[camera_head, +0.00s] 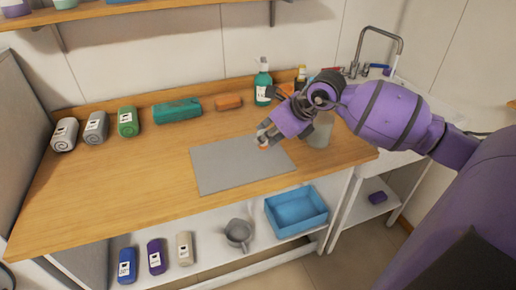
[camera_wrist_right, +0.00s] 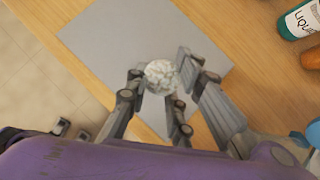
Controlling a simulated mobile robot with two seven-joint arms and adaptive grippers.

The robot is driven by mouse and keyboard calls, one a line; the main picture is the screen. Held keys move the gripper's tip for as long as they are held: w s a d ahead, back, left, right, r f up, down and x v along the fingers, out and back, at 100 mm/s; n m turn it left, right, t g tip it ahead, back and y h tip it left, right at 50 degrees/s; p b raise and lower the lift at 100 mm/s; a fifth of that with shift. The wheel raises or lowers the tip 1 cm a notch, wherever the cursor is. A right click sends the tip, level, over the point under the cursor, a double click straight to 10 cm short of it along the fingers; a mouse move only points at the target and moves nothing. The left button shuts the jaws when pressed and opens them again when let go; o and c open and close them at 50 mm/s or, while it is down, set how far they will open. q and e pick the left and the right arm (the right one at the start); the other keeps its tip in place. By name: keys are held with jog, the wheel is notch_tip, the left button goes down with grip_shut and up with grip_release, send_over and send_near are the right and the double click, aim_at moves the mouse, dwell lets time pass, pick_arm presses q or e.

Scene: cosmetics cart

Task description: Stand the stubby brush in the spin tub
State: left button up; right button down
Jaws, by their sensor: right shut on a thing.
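My right gripper (camera_head: 264,140) is over the grey mat (camera_head: 225,172), near its back right edge. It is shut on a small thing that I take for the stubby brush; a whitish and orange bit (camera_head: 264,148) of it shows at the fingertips. In the right wrist view, its round, whitish, rough end (camera_wrist_right: 159,76) sits between the fingers (camera_wrist_right: 165,90). A pale, greenish tub (camera_head: 320,132), likely the spin tub, stands on the counter just right of the gripper, partly hidden by my arm. My left gripper is out of view.
A green bottle (camera_head: 263,84) and an amber bottle (camera_head: 300,76) stand behind the gripper. Rolled towels (camera_head: 96,128), a teal pack (camera_head: 177,110) and an orange block (camera_head: 228,103) line the back. A blue bin (camera_head: 297,210) and grey jug (camera_head: 238,233) are below. The front left counter is clear.

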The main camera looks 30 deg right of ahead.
jog(key=x, duration=0.3)
jog(key=shift+w+d+f, duration=0.25)
jog(key=shift+w, duration=0.2)
jog(key=f, duration=0.3)
jog(key=shift+w+f, duration=0.15)
jog(key=shift+w, duration=0.15)
jog(key=shift+f, duration=0.3)
jog(key=c, duration=1.5)
grip_release()
jog(key=shift+r, duration=0.1)
jog(key=shift+c, duration=0.2)
